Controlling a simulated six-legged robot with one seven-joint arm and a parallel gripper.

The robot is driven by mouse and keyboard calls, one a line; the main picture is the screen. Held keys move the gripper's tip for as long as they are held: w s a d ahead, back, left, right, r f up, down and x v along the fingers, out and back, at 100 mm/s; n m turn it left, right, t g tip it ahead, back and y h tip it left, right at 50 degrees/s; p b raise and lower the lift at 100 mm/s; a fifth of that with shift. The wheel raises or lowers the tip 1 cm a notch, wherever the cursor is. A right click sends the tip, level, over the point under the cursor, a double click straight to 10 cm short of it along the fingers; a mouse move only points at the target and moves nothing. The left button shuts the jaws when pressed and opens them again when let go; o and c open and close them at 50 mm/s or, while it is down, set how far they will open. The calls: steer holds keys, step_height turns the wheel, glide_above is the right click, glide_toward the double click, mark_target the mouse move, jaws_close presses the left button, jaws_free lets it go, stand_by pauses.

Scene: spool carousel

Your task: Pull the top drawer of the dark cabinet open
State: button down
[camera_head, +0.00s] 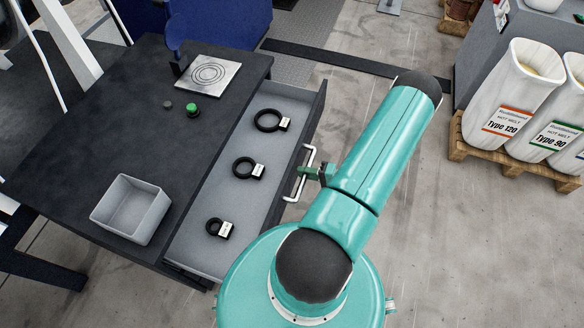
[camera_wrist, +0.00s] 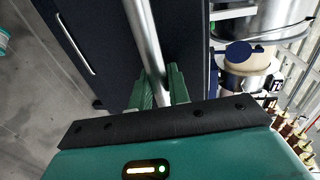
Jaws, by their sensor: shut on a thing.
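The dark cabinet (camera_head: 75,130) stands at the left in the head view, and its top drawer (camera_head: 212,190) is pulled out toward my arm. Inside the drawer lie three black rings with white tags: a larger one (camera_head: 268,121), a middle one (camera_head: 245,168) and a smaller one (camera_head: 216,228). The silver bar handle (camera_head: 306,160) is on the drawer's front. My gripper (camera_head: 312,172) is at the middle of the handle. In the wrist view my green fingers (camera_wrist: 160,92) are closed around the handle bar (camera_wrist: 146,45).
On the cabinet top are a grey open bin (camera_head: 131,208), a plate with circles (camera_head: 208,76), a green button (camera_head: 192,110) and a dark blue upright piece (camera_head: 176,35). White sacks (camera_head: 510,90) stand on a pallet at the right. Floor is clear between them.

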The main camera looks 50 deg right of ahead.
steer(key=shift+s+d, duration=0.25)
steer(key=shift+s, duration=0.45)
steer(key=c, duration=1.4)
jaws_free()
steer(key=shift+s, duration=0.1)
steer(key=v, duration=1.3)
steer(key=shift+s+d, duration=0.15)
steer(key=shift+s, duration=0.1)
steer(key=shift+w+r, duration=0.1)
